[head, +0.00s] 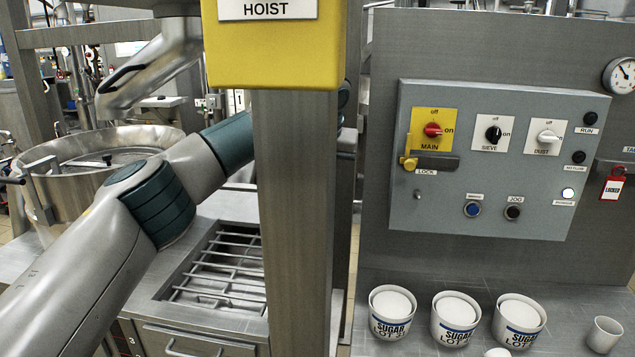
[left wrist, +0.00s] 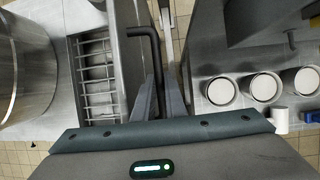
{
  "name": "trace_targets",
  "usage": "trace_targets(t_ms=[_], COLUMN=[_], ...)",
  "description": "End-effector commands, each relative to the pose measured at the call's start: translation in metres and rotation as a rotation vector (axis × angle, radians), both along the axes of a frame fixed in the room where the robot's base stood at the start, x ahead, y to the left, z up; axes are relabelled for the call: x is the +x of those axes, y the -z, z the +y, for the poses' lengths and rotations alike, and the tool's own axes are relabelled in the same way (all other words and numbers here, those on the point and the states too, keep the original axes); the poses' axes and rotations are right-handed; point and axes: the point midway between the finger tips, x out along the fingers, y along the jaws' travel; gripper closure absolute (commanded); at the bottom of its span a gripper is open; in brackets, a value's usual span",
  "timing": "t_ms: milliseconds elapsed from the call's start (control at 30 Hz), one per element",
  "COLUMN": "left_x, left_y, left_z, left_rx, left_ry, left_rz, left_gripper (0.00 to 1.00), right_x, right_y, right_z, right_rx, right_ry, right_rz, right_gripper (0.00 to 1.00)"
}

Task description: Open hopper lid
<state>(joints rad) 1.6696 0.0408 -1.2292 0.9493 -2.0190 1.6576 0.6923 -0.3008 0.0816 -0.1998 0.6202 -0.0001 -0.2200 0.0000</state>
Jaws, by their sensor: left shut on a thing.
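The hopper opening (head: 190,296) is uncovered left of the post, with a metal grate (head: 225,262) across it. The grate also shows in the left wrist view (left wrist: 95,78). Beside it there, a grey panel, apparently the hopper lid (left wrist: 120,55), stands raised and is seen nearly edge-on. A bent black handle (left wrist: 146,32) runs along it down to my left gripper (left wrist: 164,98), whose fingers are shut on it. In the head view my left arm reaches behind the post, which hides the gripper and most of the lid. My right gripper is not in view.
The hoist post (head: 295,220) with its yellow box (head: 275,60) stands in front. A round steel vessel (head: 85,185) stands at left.

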Motion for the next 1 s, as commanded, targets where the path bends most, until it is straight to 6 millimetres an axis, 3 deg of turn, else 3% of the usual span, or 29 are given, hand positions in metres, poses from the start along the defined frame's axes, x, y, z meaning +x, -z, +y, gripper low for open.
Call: trace_targets(t_ms=[67, 100, 167, 1000], left_x=[-0.0048, -0.0048, -0.0047, -0.0035], left_y=[0.0105, 0.0106, 0.0104, 0.0026], left_z=[-0.0120, -0.0119, -0.0116, -0.0101], left_rx=[-0.009, -0.008, -0.009, -0.010], left_ry=[0.019, 0.019, 0.019, 0.017], left_rz=[0.014, 0.013, 0.012, 0.004], left_gripper=[1.00, 0.80, 0.70, 0.70], right_x=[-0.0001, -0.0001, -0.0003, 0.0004], right_y=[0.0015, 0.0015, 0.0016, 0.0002], right_z=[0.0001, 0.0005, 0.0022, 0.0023], right_rx=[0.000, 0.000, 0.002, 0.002], right_ry=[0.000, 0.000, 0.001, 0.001], right_rz=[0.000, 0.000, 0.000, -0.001], right_gripper=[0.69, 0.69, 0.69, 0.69])
